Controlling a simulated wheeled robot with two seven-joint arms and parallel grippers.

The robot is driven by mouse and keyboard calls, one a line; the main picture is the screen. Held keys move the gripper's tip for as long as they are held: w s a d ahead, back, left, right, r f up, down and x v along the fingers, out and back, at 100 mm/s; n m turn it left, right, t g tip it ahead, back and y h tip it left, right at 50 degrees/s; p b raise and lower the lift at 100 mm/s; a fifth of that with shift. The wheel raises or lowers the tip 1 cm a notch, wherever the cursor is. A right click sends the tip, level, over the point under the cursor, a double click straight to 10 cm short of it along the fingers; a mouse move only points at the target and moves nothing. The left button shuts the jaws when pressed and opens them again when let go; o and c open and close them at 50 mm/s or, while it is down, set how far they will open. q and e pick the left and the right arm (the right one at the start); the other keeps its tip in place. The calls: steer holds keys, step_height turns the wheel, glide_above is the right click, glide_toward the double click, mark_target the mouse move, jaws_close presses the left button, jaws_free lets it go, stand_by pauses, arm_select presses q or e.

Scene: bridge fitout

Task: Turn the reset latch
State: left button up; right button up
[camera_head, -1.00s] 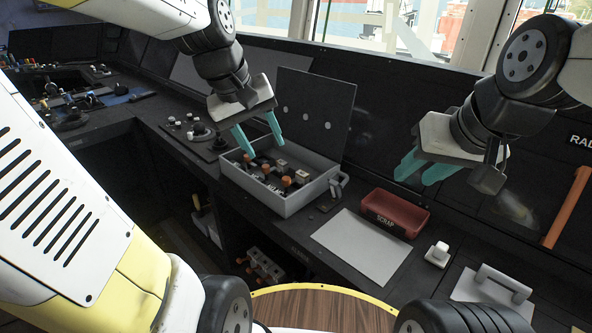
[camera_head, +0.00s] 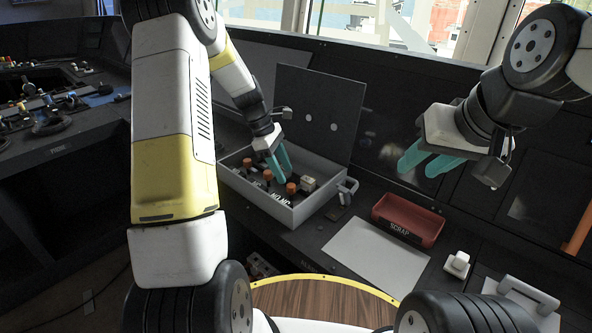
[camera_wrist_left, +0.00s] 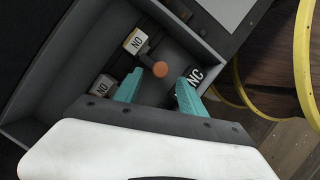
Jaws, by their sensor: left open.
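A grey open box (camera_head: 290,214) with a raised dark lid (camera_head: 318,112) stands on the console. Inside are several orange-knobbed levers (camera_head: 291,188) and pale blocks (camera_head: 308,183). I cannot tell which part is the reset latch. My left gripper (camera_head: 279,174) is open, its teal fingers reaching down into the box. In the left wrist view the fingers (camera_wrist_left: 172,78) are apart, with an orange knob (camera_wrist_left: 159,69) at the tip of one finger. Whether they touch is unclear. Blocks marked NO (camera_wrist_left: 135,42) and NC (camera_wrist_left: 194,76) lie near the fingers. My right gripper (camera_head: 425,160) is open and empty above the console.
A red SCRAP tray (camera_head: 408,220) and a blank light-grey sheet (camera_head: 375,256) lie right of the box. A white switch-like piece (camera_head: 457,264) stands further right. A round wooden top with a yellow rim (camera_head: 310,303) is at the front.

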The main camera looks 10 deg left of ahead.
mark_target(291, 185)
arm_select(q)
steer(key=x, duration=0.5)
jaws_close()
